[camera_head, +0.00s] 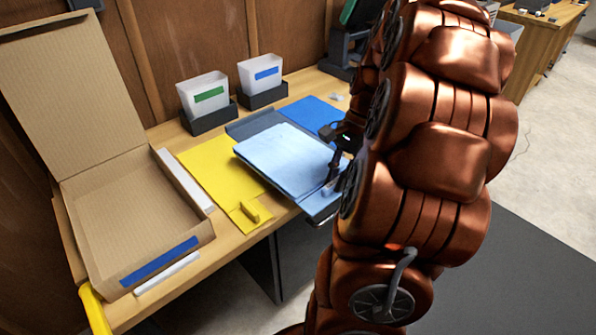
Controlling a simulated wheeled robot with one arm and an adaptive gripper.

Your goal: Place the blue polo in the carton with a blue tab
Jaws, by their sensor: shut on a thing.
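The light-blue folded polo (285,158) lies flat on a dark blue-grey board (252,124), whose rim shows at the back and front right. The front right corner of the board reaches past the table's front edge. My gripper (331,183) is at the right side of the polo, shut at the board's front right, seemingly on its handle; my arm partly hides the grip. The open carton (190,219) stands at the left with its lid up, and its inside looks empty. Its blue tab (160,261) is on the front wall.
A yellow board (208,165) with a handle lies between carton and polo. A blue board (310,111) lies behind. White bins with green (206,85) and blue (262,67) labels stand at the back. White strips (185,180) lie along the carton's right and front sides.

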